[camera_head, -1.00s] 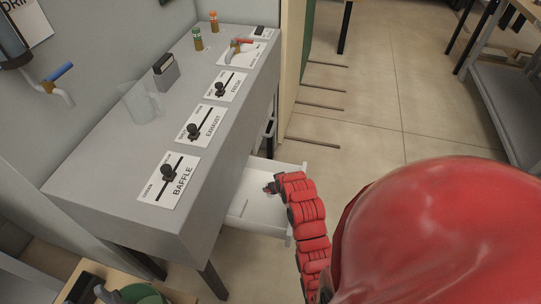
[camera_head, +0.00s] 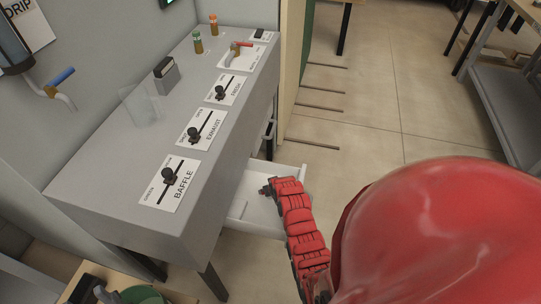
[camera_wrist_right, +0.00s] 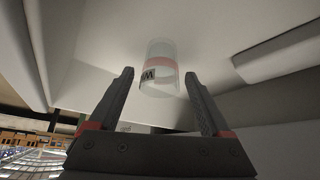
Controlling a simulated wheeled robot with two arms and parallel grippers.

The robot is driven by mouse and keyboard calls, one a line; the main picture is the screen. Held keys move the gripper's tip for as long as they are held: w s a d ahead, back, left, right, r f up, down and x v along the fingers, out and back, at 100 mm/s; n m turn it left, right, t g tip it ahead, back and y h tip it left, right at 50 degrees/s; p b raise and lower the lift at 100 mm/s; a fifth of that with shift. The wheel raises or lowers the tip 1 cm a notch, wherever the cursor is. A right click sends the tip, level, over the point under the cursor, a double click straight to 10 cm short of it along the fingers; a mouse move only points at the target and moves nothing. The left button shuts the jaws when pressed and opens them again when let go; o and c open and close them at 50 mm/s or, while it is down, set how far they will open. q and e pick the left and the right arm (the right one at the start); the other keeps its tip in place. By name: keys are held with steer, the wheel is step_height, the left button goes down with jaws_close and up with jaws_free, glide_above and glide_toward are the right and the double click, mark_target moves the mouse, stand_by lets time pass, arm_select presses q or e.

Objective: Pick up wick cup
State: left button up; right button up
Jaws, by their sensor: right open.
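The wick cup (camera_wrist_right: 158,54) is a clear cup with a red band and a dark-on-white label that starts with W. In the right wrist view it stands just beyond and between the fingertips of my right gripper (camera_wrist_right: 158,76). The fingers are open, with nothing held between them. In the head view my right gripper (camera_head: 266,190) reaches into the open white drawer (camera_head: 257,222) under the grey counter. The cup cannot be made out there. My left gripper is out of view.
The grey counter (camera_head: 112,178) overhangs the drawer and carries slider panels labelled BAFFLE (camera_head: 171,184), EXHAUST (camera_head: 201,129) and FRESH (camera_head: 226,88). The drawer's walls lie close around the gripper. A green round object (camera_head: 142,295) sits at the lower left.

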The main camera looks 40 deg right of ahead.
jaws_close()
stand_by(0.4)
